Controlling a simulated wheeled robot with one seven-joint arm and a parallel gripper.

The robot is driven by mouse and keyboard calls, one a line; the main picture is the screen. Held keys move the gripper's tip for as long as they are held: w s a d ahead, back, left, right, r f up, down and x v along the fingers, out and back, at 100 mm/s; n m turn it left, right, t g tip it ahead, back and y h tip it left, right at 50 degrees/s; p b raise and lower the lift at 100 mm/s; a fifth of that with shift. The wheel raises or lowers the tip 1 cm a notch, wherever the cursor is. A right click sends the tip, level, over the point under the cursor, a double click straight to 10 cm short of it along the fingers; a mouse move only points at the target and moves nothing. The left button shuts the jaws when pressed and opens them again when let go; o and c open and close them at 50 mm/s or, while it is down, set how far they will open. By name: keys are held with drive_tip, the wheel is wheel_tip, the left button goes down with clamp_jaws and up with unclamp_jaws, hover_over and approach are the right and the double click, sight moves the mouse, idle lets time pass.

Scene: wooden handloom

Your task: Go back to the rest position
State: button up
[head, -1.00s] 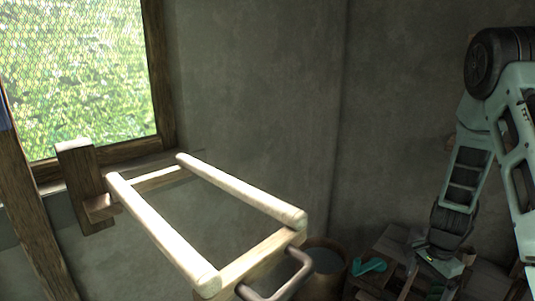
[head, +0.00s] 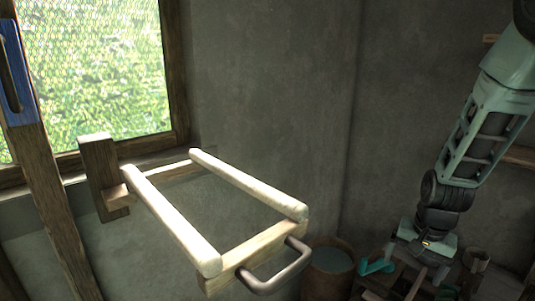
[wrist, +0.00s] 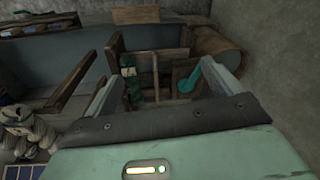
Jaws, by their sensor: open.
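My gripper (head: 416,270) hangs at the lower right of the head view, pointing down, with my pale green arm above it. It is open, and I see nothing held between its fingers. In the wrist view my gripper (wrist: 162,84) shows two spread grey fingers, with a wooden box holding small items beyond and between them. The wooden loom frame (head: 262,247), with two pale round rollers and a dark metal handle (head: 275,282), stands at the left and centre of the head view, apart from my gripper.
A round bucket (head: 328,272) stands behind the handle. A teal item (head: 377,266) lies beside my gripper and shows in the wrist view (wrist: 203,76). A wooden post with a blue piece (head: 17,75) stands at the left. Bundled yarn (wrist: 28,125) lies left in the wrist view.

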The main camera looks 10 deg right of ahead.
drive_tip(key=s+a+r+n+t, duration=0.1)
drive_tip(key=s+a+r+n, duration=0.3)
drive_tip(key=a+r+n, duration=0.55)
drive_tip(key=s+a+n+g+b, duration=0.1)
drive_tip(key=s+a+n, duration=0.3)
drive_tip(key=a, duration=0.5)
drive_tip(key=s+a+f+n+g+b, duration=0.1)
drive_tip(key=s+a+n, duration=0.3)
drive_tip(key=s+a, duration=0.5)
drive_tip(key=shift+a+f+y, duration=0.15)
drive_tip(key=shift+a+y, duration=0.15)
drive_tip(key=shift+a, duration=0.45)
